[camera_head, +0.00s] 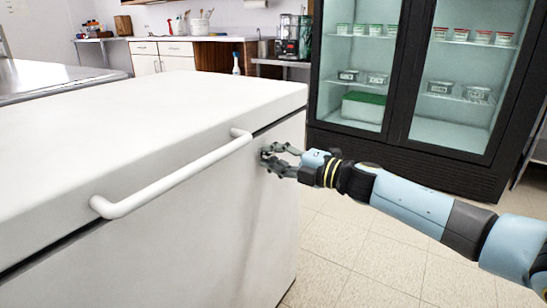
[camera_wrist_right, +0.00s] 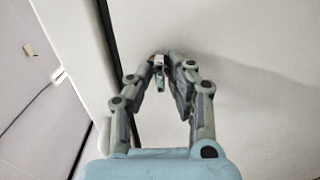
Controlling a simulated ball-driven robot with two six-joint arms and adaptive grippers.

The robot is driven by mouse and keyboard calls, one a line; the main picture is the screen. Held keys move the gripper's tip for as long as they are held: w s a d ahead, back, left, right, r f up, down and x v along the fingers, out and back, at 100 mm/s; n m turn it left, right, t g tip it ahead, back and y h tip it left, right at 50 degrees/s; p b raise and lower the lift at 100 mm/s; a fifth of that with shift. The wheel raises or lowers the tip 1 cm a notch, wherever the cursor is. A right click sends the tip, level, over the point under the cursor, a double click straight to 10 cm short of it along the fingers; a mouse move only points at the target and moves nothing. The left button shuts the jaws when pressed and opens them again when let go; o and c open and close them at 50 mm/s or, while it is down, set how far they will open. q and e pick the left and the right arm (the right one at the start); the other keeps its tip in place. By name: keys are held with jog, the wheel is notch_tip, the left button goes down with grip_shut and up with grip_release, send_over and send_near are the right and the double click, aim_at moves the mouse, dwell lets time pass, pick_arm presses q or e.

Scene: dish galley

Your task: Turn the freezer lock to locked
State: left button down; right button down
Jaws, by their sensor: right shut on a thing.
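A white chest freezer (camera_head: 215,215) fills the left of the head view, with its lid down and a long white handle (camera_head: 170,183) on its front. My right gripper (camera_head: 266,154) is at the freezer's front face, just below the lid seam and right of the handle. In the right wrist view my right gripper (camera_wrist_right: 163,68) is shut on the small freezer lock (camera_wrist_right: 159,70), a metallic piece standing out from the white panel. The fingers hide most of the lock, so I cannot tell which way it is turned. My left gripper is not in view.
A black glass-door fridge (camera_head: 397,145) with tubs on its shelves stands behind my right arm. The tiled floor (camera_head: 370,250) is clear between it and the freezer. A counter (camera_head: 190,39) with utensils runs along the back wall.

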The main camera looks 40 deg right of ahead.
jog(key=shift+f, duration=0.15)
jog(key=c, duration=1.4)
grip_release()
jog(key=v, duration=1.2)
jog(key=shift+a, duration=0.1)
